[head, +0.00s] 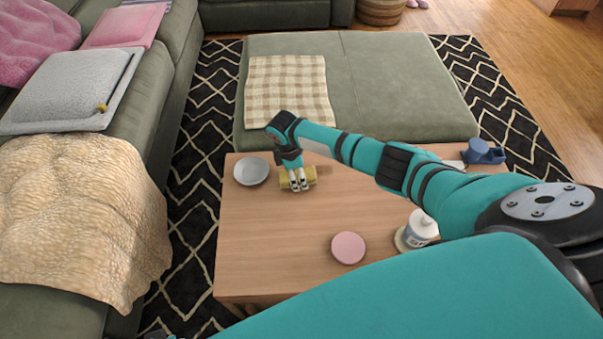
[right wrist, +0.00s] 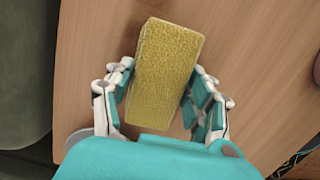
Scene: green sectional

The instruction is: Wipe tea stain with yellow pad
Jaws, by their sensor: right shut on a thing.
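The yellow pad (head: 297,181) is a rough rectangular block near the far left part of the wooden table (head: 265,225). My right gripper (head: 299,184) reaches over it from above and is shut on it. In the right wrist view the pad (right wrist: 166,75) sits between the two fingers (right wrist: 160,102), with bare wood around it. Whether it presses on the wood is hard to tell. A faint brownish tea stain (head: 324,170) shows on the wood just right of the pad; part of it may be hidden beneath.
A pale round dish (head: 251,171) is left of the pad. A pink disc (head: 348,248) and a white bottle (head: 422,226) stand toward the front. A blue object (head: 483,152) is at the far right corner. The wood between them is clear. Green sofa seats (head: 390,85) border the table.

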